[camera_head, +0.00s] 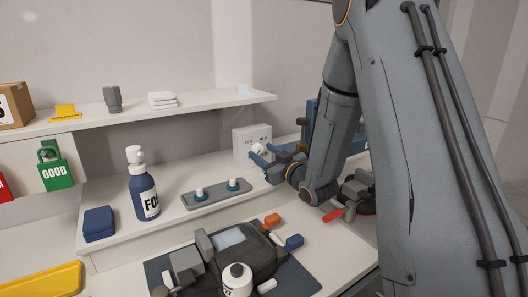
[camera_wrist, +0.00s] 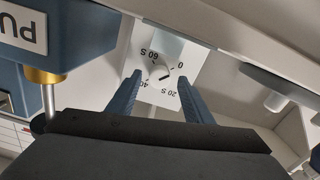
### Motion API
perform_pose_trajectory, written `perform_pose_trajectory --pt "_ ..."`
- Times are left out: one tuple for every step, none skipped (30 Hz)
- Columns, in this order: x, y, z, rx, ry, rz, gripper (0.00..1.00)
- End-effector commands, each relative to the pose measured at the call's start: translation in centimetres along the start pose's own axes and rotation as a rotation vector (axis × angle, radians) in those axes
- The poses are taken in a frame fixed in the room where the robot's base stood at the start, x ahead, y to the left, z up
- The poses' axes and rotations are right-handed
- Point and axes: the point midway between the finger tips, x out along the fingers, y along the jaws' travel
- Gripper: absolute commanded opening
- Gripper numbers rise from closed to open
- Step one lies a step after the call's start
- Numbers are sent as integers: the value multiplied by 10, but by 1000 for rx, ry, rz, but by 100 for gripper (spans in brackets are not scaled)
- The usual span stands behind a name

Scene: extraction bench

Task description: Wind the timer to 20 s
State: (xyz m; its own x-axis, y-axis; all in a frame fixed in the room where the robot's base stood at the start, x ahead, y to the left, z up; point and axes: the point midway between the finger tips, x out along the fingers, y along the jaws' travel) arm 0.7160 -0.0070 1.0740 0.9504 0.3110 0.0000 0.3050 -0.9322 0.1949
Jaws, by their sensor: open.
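The timer (camera_head: 243,143) is a white box standing on the bench against the wall. In the head view my gripper (camera_head: 262,155) is right at the timer's front, partly covering the knob.
A blue block labelled PU (camera_wrist: 75,35) stands close beside the timer. A grey tray with two white-topped pieces (camera_head: 217,194) and a blue bottle (camera_head: 145,195) are to the left. A shelf (camera_head: 205,108) runs above.

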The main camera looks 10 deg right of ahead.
Motion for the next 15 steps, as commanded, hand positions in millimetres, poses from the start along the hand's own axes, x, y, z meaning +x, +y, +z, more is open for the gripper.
perform_pose_trajectory --pt "2 0 0 0 0 0 46" --pt "3 0 0 0 0 0 46" --pt "4 1 0 0 0 1 46" --pt "4 1 0 0 0 2 46" --pt "4 1 0 0 0 2 46" --pt "4 2 1 0 0 2 46" --pt "4 2 1 0 0 2 46" --pt "4 2 1 0 0 2 46" --pt "4 2 1 0 0 2 46" --pt "4 2 1 0 0 2 43" --pt "3 1 1 0 0 2 38" --pt "3 1 1 0 0 2 31" --pt "3 1 1 0 0 2 26" --pt "3 1 1 0 0 2 21" --pt "3 1 0 0 0 2 14"
